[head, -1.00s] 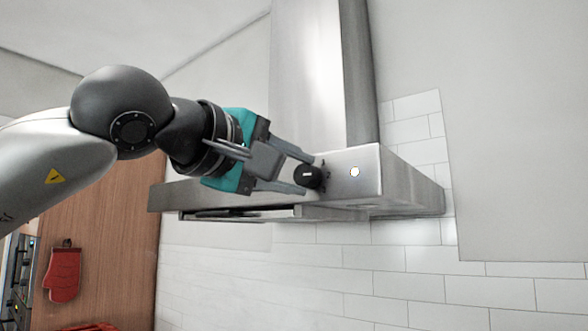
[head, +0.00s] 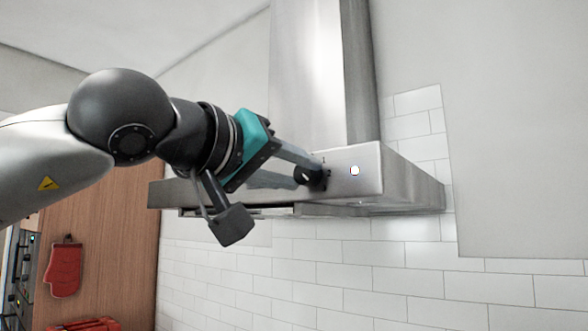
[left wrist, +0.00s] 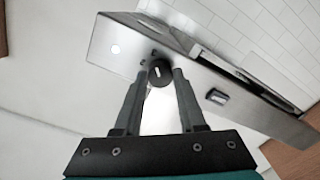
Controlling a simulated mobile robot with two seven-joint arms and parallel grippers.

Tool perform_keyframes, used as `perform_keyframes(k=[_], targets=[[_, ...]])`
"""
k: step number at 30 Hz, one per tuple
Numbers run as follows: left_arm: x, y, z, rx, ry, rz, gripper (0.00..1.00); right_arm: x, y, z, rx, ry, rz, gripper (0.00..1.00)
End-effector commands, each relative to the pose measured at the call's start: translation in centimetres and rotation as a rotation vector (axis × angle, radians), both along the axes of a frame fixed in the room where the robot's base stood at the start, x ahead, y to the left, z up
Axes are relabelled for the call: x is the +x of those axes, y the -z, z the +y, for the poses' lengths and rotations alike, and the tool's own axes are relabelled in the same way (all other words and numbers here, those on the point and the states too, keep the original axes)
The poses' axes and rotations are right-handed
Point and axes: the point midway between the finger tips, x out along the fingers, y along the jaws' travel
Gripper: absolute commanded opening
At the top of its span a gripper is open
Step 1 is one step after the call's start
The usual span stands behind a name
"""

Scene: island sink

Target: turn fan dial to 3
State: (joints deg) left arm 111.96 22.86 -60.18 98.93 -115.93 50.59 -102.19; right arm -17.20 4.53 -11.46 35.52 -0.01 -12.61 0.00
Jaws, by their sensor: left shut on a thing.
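The fan dial (head: 315,178) is a round black knob with a white mark on the front of the steel range hood (head: 400,182). My left gripper (head: 313,172) reaches it from the left, with its fingers shut on the dial. In the left wrist view the dial (left wrist: 160,74) sits between the two fingertips (left wrist: 161,76), and its white mark shows. The fingers hide part of the dial in the head view. My right gripper is in neither view.
A round lit white button (head: 354,170) is on the hood to the right of the dial. A dark switch (left wrist: 217,96) shows on the hood in the left wrist view. A red oven mitt (head: 66,270) hangs at the lower left. White tiles (head: 400,285) are behind.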

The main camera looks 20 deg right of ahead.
Motion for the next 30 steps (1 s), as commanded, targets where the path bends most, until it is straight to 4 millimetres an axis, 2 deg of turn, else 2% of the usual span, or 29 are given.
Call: perform_keyframes(k=[16,17,24,30], targets=[[0.01,0.15,-0.03,0.019,0.0,-0.02,0.0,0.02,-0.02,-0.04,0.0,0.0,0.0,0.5],[0.01,0.15,-0.03,0.019,0.0,-0.02,0.42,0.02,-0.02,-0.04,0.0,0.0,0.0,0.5],[0.02,0.1,-0.02,0.018,0.0,-0.019,0.69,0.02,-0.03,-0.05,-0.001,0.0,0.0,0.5],[0.02,0.06,-0.01,0.016,0.0,-0.019,0.7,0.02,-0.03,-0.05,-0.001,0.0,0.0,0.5]])
